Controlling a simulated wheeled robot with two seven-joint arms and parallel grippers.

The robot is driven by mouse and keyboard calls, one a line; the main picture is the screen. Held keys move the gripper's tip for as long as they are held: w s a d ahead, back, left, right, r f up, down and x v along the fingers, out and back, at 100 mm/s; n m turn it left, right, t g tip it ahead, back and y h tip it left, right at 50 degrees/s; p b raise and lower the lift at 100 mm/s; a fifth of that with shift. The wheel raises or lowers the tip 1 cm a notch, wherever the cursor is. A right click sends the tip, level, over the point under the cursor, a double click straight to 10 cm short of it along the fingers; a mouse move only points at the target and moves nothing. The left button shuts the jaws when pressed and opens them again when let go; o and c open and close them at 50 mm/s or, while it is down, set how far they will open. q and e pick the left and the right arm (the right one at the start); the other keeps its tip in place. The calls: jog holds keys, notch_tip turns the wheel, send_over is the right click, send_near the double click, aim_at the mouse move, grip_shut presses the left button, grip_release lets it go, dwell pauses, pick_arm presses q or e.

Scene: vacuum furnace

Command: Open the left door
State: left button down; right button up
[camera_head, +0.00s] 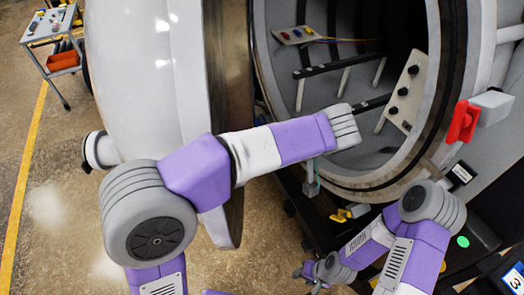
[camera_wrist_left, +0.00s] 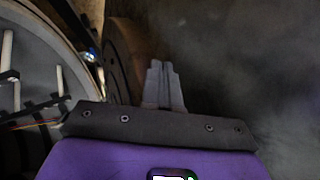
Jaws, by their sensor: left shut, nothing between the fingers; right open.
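The left door (camera_head: 150,75) is a large white domed door at the left of the head view. It stands swung away from the round furnace opening (camera_head: 447,90), with a wide gap between them. My left arm reaches across this gap; its gripper is not clear in the head view. In the left wrist view my left gripper (camera_wrist_left: 164,85) is shut and empty, near a dark brown curved rim (camera_wrist_left: 122,55). I cannot tell whether it touches the rim. My right gripper (camera_head: 310,275) is open and low at the bottom centre, partly hidden by its arm.
The open chamber shows rods and a panel with black knobs (camera_head: 404,92). A red handle (camera_head: 462,122) is on the frame at right. A grey cart (camera_head: 50,25) with orange bins stands at the far left. The floor left of the door is clear around a yellow line (camera_head: 22,190).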

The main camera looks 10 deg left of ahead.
pick_arm(q)
jog(key=w+a+f, duration=0.1)
jog(key=a+f, duration=0.5)
jog(key=a, duration=0.2)
jog(key=shift+w+a+f+p, duration=0.15)
jog(key=shift+a+f+p, duration=0.05)
jog(key=shift+f+p, duration=0.2)
pick_arm(e)
jog(key=shift+r, duration=0.45)
